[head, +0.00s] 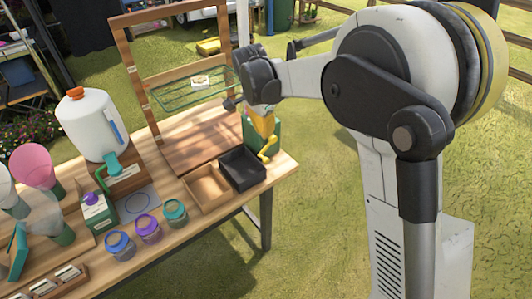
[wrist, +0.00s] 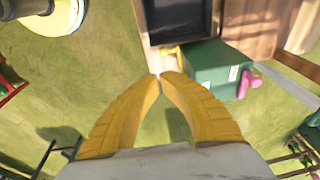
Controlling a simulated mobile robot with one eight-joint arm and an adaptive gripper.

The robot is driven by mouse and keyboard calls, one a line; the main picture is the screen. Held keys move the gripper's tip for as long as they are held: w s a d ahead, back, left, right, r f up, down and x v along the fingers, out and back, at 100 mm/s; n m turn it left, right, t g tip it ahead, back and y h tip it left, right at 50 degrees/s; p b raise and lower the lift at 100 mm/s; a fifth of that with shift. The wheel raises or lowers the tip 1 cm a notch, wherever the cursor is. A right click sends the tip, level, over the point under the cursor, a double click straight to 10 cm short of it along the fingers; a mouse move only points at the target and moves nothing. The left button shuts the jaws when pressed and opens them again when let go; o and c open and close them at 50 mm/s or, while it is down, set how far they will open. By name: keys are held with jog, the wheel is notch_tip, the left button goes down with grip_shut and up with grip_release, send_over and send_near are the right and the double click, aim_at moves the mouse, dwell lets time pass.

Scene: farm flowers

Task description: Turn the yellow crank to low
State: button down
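The yellow crank (head: 268,150) is on the front side of a green box (head: 276,133) at the right end of the wooden table. In the wrist view, a small part of the crank (wrist: 167,51) shows at the left side of the green box (wrist: 218,62), just beyond my fingertips. My gripper (head: 266,132) has yellow fingers and points down over the box, close to the crank. In the wrist view, my gripper (wrist: 162,75) has its fingertips together with nothing seen between them. I cannot tell whether the fingertips touch the crank. The crank's setting marks are not readable.
A pink handle (wrist: 248,83) sticks out from another side of the green box. A black tray (head: 242,169) and a wooden tray (head: 208,187) stand left of the box. A wooden frame (head: 128,70) rises behind.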

jog(key=f+b, duration=0.1)
jog(key=f, duration=0.3)
jog(key=w+d+f+b, duration=0.1)
jog(key=f+b, duration=0.1)
jog(key=f, duration=0.3)
jog(key=w+f+b, duration=0.1)
jog(key=f+b, duration=0.1)
jog(key=f, duration=0.2)
jog(key=shift+d+f, duration=0.25)
jog(key=shift+w+d+f+t+h+b, duration=0.1)
jog(key=shift+w+f+t+h+b, duration=0.05)
jog(key=shift+f+t+h+b, duration=0.75)
jog(key=shift+w+d+f, duration=0.35)
jog(key=shift+d+f, duration=0.05)
jog(key=shift+d, duration=0.1)
